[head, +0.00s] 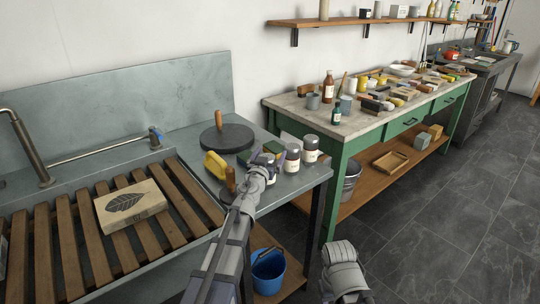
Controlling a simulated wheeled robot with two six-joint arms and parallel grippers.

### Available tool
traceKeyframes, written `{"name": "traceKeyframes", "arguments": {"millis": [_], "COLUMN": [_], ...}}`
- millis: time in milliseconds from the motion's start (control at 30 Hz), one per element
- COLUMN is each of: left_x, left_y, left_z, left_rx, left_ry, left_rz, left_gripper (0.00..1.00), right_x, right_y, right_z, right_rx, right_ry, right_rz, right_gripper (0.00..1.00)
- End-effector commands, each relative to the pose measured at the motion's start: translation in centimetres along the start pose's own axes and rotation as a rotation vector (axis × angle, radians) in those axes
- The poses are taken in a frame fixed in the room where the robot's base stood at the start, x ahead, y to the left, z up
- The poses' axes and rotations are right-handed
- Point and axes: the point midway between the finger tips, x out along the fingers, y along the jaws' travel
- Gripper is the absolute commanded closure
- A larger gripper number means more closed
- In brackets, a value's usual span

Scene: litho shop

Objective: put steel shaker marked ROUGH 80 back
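Three steel shakers with pale labels stand at the right end of the grey sink counter: a right one (311,149), a middle one (292,158) and a left one (271,178). The label print is too small to read, so I cannot tell which is ROUGH 80. My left gripper (263,161) is at the left shaker and partly covers it. Its fingers are too small and overlapped to show whether they are closed on it. Of my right arm only a pale link shows at the bottom; its gripper is out of view.
A dark round disc with a handle (227,138) and a yellow item (215,165) lie left of the shakers. A printed stone block (130,204) rests on the wooden slats. A blue bucket (268,270) stands below. A crowded green bench (375,135) is at right.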

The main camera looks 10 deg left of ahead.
Motion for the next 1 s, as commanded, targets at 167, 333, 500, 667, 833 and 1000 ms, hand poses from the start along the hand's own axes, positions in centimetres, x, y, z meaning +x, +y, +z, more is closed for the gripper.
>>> {"name": "traceKeyframes", "arguments": {"millis": [167, 333, 500, 667, 833, 1000], "left_x": [0.0, -0.6, -3.0, -6.2, -9.8, -11.9], "left_y": [0.0, 0.0, 0.0, 0.0, 0.0, 0.0], "left_z": [-0.1, -0.3, -0.3, -0.3, -0.3, -0.3], "left_rx": [0.0, 0.0, 0.0, 0.0, 0.0, 0.0], "left_ry": [0.0, 0.0, 0.0, 0.0, 0.0, 0.0], "left_rz": [0.0, 0.0, -0.001, -0.001, 0.0, 0.0], "left_gripper": [0.0, 0.0, 0.0, 0.0, 0.0, 0.0], "right_x": [-0.1, -0.3, -0.3, -0.3, -0.3, -0.3], "right_y": [0.0, 0.0, 0.0, 0.0, 0.0, 0.0], "right_z": [0.0, 0.0, 0.0, 0.0, 0.0, 0.0], "right_rx": [0.0, 0.0, 0.0, 0.0, 0.0, 0.0], "right_ry": [0.0, 0.0, 0.0, 0.0, 0.0, 0.0], "right_rz": [0.0, 0.0, 0.0, 0.0, 0.0, 0.0], "right_gripper": [0.52, 0.52, 0.52, 0.52, 0.52, 0.52]}}
